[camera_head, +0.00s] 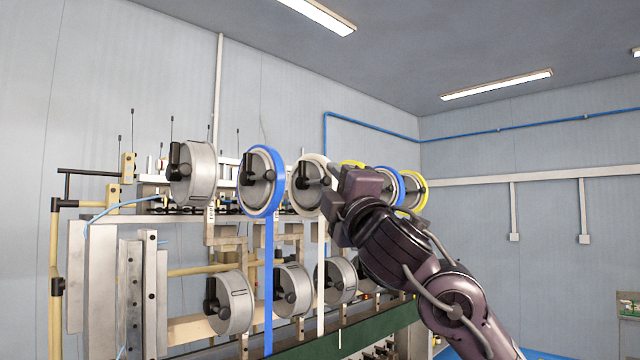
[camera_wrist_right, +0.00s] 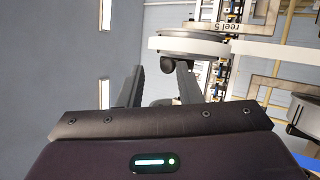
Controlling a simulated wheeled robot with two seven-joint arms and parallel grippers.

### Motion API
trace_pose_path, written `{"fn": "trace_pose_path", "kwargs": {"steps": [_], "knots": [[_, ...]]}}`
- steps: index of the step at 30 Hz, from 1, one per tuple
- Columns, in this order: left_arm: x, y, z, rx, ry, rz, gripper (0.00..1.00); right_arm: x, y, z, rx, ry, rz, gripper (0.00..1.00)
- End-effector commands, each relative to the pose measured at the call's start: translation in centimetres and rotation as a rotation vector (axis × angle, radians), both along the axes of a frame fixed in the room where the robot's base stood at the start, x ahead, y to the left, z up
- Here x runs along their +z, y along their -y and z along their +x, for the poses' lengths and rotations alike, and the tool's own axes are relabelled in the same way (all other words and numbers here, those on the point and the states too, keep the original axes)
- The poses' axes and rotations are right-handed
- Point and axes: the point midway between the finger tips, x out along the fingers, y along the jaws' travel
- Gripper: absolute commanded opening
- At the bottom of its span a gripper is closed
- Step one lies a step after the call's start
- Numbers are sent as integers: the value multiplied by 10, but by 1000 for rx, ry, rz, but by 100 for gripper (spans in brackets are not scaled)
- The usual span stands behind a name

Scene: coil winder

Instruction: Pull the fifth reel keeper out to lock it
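The reel with the white band (camera_head: 304,192) sits in the upper row of the winder, and its dark keeper shows at its face in the head view. My right gripper (camera_head: 338,203) is just to the right of this reel. In the right wrist view the white-banded reel (camera_wrist_right: 186,46) is seen edge-on, close to a "reel 5" label (camera_wrist_right: 269,14). The round dark end of the keeper (camera_wrist_right: 167,72) shows between the two parted fingers of my right gripper (camera_wrist_right: 160,78). I cannot tell whether a finger touches it. My left gripper is not in view.
A blue-banded reel (camera_head: 262,181) and a bare grey reel (camera_head: 193,176) stand to the left. Blue and yellow reels (camera_head: 415,190) are partly behind my right arm. More grey reels (camera_head: 231,302) hang below. A white band (camera_wrist_right: 280,53) runs rightward from the reel.

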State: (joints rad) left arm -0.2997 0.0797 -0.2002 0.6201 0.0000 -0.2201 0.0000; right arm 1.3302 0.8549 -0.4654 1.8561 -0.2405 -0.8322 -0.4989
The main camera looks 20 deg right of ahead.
Motion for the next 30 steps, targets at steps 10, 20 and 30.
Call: {"fn": "trace_pose_path", "kwargs": {"steps": [10, 20, 30], "knots": [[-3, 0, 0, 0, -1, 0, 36, -1, 2, -28, -1, 0, -2, 32], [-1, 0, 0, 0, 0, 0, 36, 0, 3, -53, 0, 0, -2, 32], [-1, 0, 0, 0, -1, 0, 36, -1, 3, -57, -1, -1, 0, 32]]}}
